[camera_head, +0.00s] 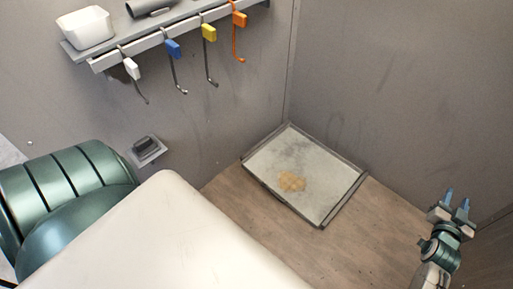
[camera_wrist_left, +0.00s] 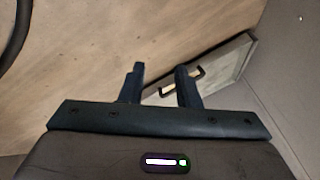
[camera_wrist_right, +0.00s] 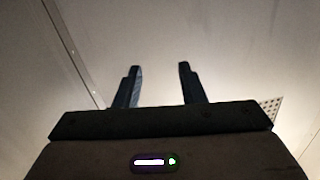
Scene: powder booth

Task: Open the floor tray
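The floor tray (camera_head: 330,178) is a shallow square tray with a dark rim and pale bottom, lying on the floor in the back corner. A tan powder patch (camera_head: 291,181) lies in it. In the left wrist view the tray (camera_wrist_left: 232,60) shows beyond the fingers, with a dark handle (camera_wrist_left: 197,73) on its side, partly hidden by the right-hand finger. My left gripper (camera_wrist_left: 160,82) is open and empty, apart from the handle; it is out of the head view. My right gripper (camera_head: 454,201) is open and empty, right of the tray; its fingers (camera_wrist_right: 158,80) face bare wall.
A wall shelf (camera_head: 150,25) holds a white bin (camera_head: 85,28) and a dark cylinder. Coloured-tag hooks, including a blue one (camera_head: 173,50), hang below. A small wall box (camera_head: 147,149) sits lower. A dark hose (camera_wrist_left: 14,35) curves at the left wrist view's edge. Brown floor (camera_head: 245,215) around the tray is clear.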

